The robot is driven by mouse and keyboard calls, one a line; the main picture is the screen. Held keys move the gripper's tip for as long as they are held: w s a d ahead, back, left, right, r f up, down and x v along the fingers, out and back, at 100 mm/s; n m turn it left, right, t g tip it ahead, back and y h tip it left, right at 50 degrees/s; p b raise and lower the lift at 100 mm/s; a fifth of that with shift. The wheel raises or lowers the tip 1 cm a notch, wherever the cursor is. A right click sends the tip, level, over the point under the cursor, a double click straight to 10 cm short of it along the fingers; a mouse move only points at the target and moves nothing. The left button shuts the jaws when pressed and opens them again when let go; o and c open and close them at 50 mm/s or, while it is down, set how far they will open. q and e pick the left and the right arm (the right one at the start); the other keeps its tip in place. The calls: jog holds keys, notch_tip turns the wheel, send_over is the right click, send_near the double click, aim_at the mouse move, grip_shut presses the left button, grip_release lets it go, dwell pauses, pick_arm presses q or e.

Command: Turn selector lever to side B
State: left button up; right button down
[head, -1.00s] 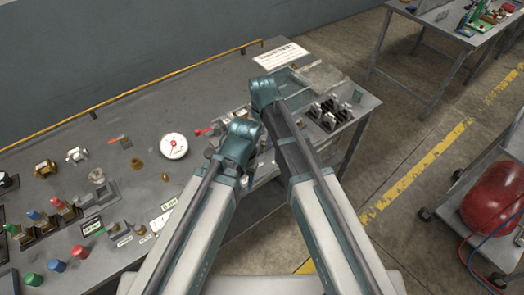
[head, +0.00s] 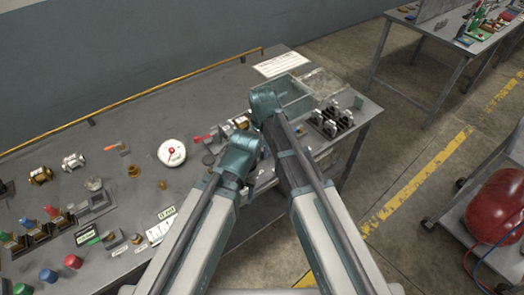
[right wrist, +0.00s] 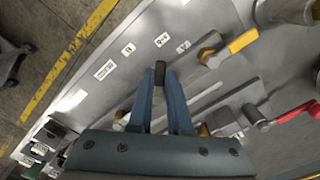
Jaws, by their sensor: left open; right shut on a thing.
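In the right wrist view my right gripper (right wrist: 160,82) has its blue fingers shut on a small black lever handle (right wrist: 160,70), taken to be the selector lever. Its pivot and lower part are hidden by the fingers. Small white labels (right wrist: 162,40) lie on the grey panel just beyond it, too small to read surely. In the head view my right gripper is hidden behind its arm. My left gripper (head: 248,182) is lower, mostly hidden behind its own arm, open, over the front part of the bench.
Beside the fingers are a yellow-handled lever (right wrist: 243,40) and a red-handled lever (right wrist: 295,112). The bench (head: 120,110) carries a round white gauge (head: 172,152), brass fittings (head: 40,175), a teal tray (head: 290,95) and black-and-white blocks (head: 330,118).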

jog(key=shift+d, duration=0.1)
jog(key=n, duration=0.2)
jog(key=d+n, duration=0.1)
jog(key=n, duration=0.1)
jog(key=shift+d, duration=0.2)
jog(key=shift+w+d+n, duration=0.2)
jog(key=shift+d+n, duration=0.15)
jog(key=shift+n, duration=0.85)
jog(key=shift+w+d+n, duration=0.15)
jog(key=shift+d+n, duration=0.2)
jog(key=shift+n, duration=0.85)
jog(key=c, duration=0.8)
grip_release()
jog(key=shift+c, duration=0.2)
jog(key=shift+r, duration=0.15)
